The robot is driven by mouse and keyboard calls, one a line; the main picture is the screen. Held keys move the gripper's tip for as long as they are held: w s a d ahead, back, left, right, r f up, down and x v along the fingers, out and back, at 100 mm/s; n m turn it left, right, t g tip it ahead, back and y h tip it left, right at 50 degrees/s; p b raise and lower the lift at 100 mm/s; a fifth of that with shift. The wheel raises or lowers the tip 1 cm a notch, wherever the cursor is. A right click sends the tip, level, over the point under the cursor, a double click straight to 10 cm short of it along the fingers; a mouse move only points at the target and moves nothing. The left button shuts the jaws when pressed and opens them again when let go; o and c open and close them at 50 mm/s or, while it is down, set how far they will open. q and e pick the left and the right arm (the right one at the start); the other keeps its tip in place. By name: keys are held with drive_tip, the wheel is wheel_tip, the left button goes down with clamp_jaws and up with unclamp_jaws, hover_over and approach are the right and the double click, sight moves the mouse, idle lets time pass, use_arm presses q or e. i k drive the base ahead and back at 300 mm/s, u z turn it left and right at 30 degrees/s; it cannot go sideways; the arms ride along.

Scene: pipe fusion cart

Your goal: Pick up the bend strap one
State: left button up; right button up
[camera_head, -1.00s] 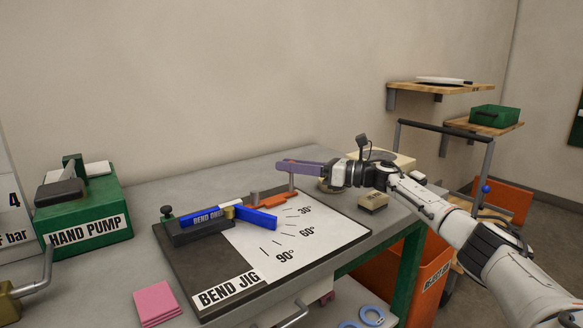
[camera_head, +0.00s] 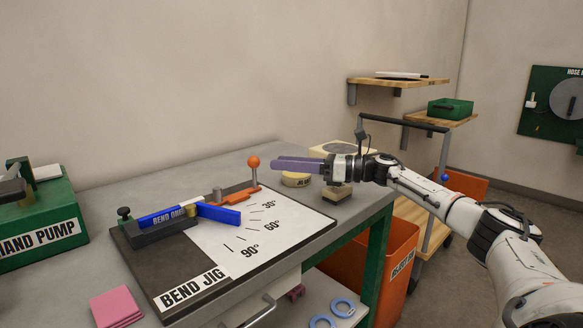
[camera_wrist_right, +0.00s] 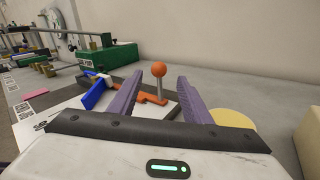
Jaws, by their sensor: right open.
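The blue bend strap one (camera_head: 162,216), with white lettering that starts "BEND", lies in the dark clamp block on the left of the bend jig (camera_head: 150,270). A blue arm (camera_head: 218,214) angles off beside it toward the printed angle marks. The blue parts also show in the right wrist view (camera_wrist_right: 96,94), left of the fingers. My right gripper (camera_head: 274,163) is open and empty, with purple fingers. It is above the table to the right of the jig's orange-knobbed lever (camera_head: 253,162). In the right wrist view the knob (camera_wrist_right: 159,69) appears between the fingers, ahead of them. My left gripper is out of view.
A green hand pump (camera_head: 40,235) stands at the left. A round tan disc (camera_head: 296,180) and a small block (camera_head: 337,193) lie near my right gripper. An orange bin (camera_head: 385,255) stands at the right.

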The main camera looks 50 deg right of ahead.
sight(148, 220)
drive_tip(key=k, duration=1)
